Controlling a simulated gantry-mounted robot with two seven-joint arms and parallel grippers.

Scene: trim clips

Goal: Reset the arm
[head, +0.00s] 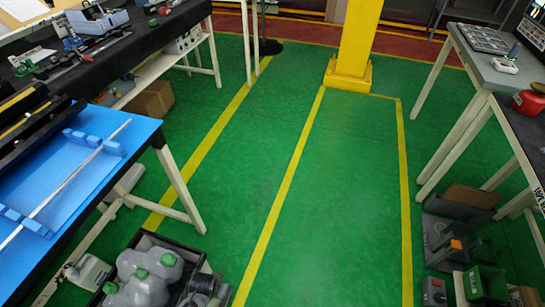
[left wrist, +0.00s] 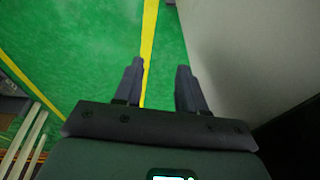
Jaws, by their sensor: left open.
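My left gripper (left wrist: 157,82) shows in the left wrist view with its two dark fingers spread apart. Nothing is between them. Green floor with a yellow line lies beyond the fingertips. Neither of my arms shows in the head view, and my right gripper is in no view. A long silver trim strip (head: 68,180) lies across blue holders (head: 82,139) on a blue board (head: 97,191) on the left table in the head view.
A pale surface (left wrist: 225,60) stands close to the right finger in the left wrist view. In the head view, a yellow pillar (head: 356,45) stands at the back, a right workbench (head: 485,70) at the right, and a crate of grey bottles (head: 145,272) on the floor. The middle floor is clear.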

